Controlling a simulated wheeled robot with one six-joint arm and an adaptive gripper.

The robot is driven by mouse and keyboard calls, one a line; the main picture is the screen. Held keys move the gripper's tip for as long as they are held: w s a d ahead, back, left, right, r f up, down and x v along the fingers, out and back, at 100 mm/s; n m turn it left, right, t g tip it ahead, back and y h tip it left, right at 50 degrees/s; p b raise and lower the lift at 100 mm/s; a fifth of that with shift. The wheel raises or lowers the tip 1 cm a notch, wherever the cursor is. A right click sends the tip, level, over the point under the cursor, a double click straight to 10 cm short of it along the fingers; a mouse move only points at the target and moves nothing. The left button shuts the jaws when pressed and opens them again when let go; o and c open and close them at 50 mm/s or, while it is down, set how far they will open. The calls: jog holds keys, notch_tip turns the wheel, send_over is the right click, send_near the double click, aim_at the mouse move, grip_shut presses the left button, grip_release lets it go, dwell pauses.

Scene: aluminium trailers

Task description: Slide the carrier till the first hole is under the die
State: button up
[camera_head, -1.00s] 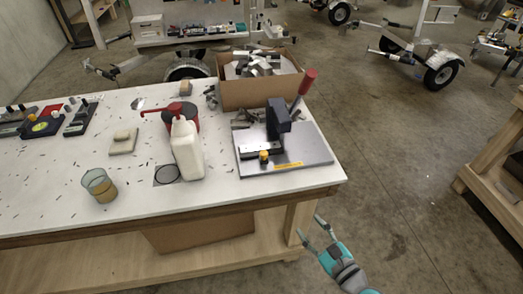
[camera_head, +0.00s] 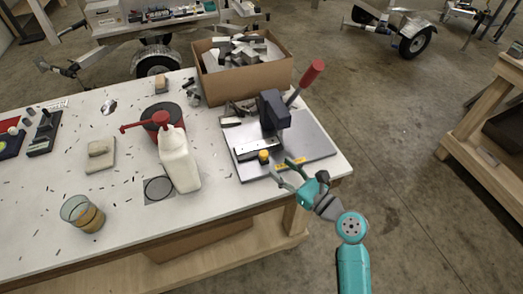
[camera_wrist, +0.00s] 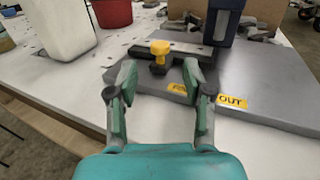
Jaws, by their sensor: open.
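The press (camera_head: 274,112) stands on a grey base plate (camera_head: 310,141) at the bench's right end, with a dark head and a red-handled lever (camera_head: 311,74). The carrier, a flat metal strip (camera_head: 257,148), lies across the plate in front of the head, with a yellow knob (camera_head: 263,157) at its front. In the wrist view the knob (camera_wrist: 160,50) is ahead, between and beyond my fingers. My gripper (camera_head: 285,172) is open and empty at the plate's front edge; it also shows in the wrist view (camera_wrist: 158,88). Holes in the carrier and the die cannot be made out.
A cardboard box (camera_head: 246,75) of metal pieces stands behind. A glass cup (camera_head: 83,213) is at front left. Small shavings litter the bench.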

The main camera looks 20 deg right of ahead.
aim_at(267, 155)
jog(key=x, duration=0.8)
jog(key=shift+w+a, duration=0.1)
jog(key=shift+w, duration=0.05)
jog(key=shift+c, duration=0.3)
grip_shut()
